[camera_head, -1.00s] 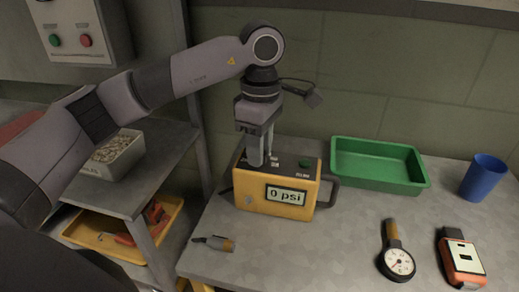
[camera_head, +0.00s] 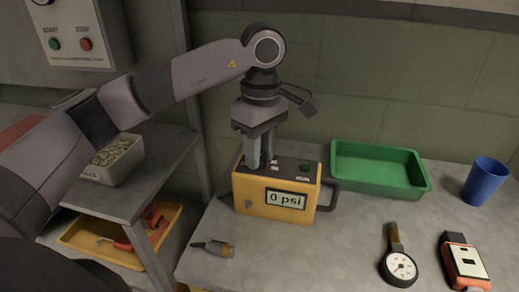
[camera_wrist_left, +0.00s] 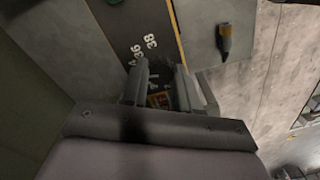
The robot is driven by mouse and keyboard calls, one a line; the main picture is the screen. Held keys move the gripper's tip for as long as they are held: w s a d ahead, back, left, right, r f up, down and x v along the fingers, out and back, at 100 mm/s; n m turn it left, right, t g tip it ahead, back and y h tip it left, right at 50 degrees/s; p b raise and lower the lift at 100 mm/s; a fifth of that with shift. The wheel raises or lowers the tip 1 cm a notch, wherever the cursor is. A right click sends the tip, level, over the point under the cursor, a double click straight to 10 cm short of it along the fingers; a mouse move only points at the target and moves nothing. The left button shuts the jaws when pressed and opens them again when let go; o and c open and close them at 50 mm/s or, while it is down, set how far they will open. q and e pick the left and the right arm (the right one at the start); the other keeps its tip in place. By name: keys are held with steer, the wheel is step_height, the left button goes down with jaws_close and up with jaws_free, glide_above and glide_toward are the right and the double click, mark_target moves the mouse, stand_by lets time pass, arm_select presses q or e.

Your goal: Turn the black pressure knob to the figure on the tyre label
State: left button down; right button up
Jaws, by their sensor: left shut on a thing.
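A yellow box (camera_head: 250,200) with a dark top stands on the bench, its display (camera_head: 286,200) reading 0 psi. My left gripper (camera_head: 259,166) points down onto the left part of the box's top. Its fingers are shut on the black pressure knob, which they and their shadow mostly hide. In the left wrist view the white figures 36 and 38 (camera_wrist_left: 151,41) show on the dark top beside the fingers (camera_wrist_left: 165,85). I cannot make out where the knob points. No tyre label is readable. My right gripper is not in view.
A green button (camera_head: 305,167) is on the box's top, and a dark handle (camera_head: 332,190) at its right. A green tray (camera_head: 380,188), blue cup (camera_head: 484,181), round gauge (camera_head: 399,268) and orange-black device (camera_head: 465,262) are to the right. A small tool (camera_head: 213,247) lies in front.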

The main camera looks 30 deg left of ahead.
arm_select(q)
steer(key=c, duration=0.8)
jaws_free()
steer(key=shift+r, duration=0.15)
steer(key=shift+w+r, duration=0.15)
steer(key=shift+r, duration=3.35)
